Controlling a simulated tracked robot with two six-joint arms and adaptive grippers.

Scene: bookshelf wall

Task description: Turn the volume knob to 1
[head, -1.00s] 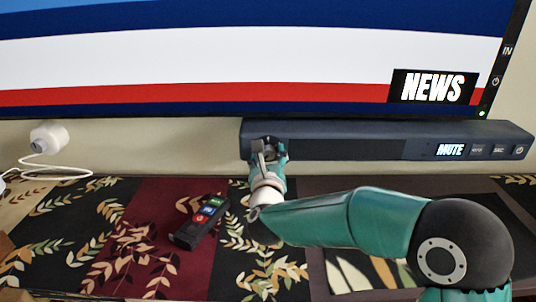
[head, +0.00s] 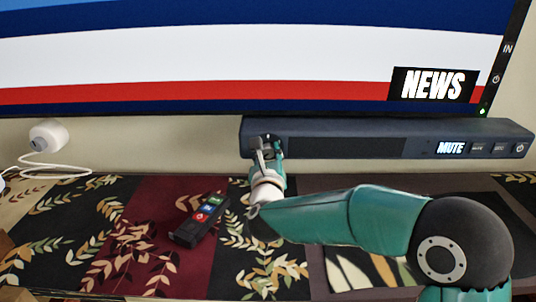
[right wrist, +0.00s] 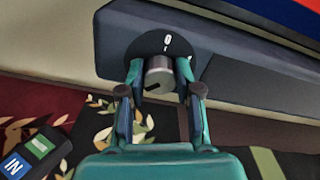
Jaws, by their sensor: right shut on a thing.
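The volume knob (right wrist: 158,76) is a short grey cylinder with a dark mark low on its face, at the left end of the dark soundbar (head: 355,147). Behind it is a black dial plate (right wrist: 150,46) with a white 0 at the top. My right gripper (right wrist: 160,70) is shut on the knob, one finger on each side. In the head view my right gripper (head: 267,147) hides most of the knob. The soundbar's small display (head: 451,148) reads MUTE. My left gripper is not in view.
A television (head: 250,60) stands right above the soundbar. A dark remote (head: 199,219) with coloured buttons lies on the leaf-patterned cloth (head: 130,250) below. A white round device (head: 48,135) with a cable is at the left.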

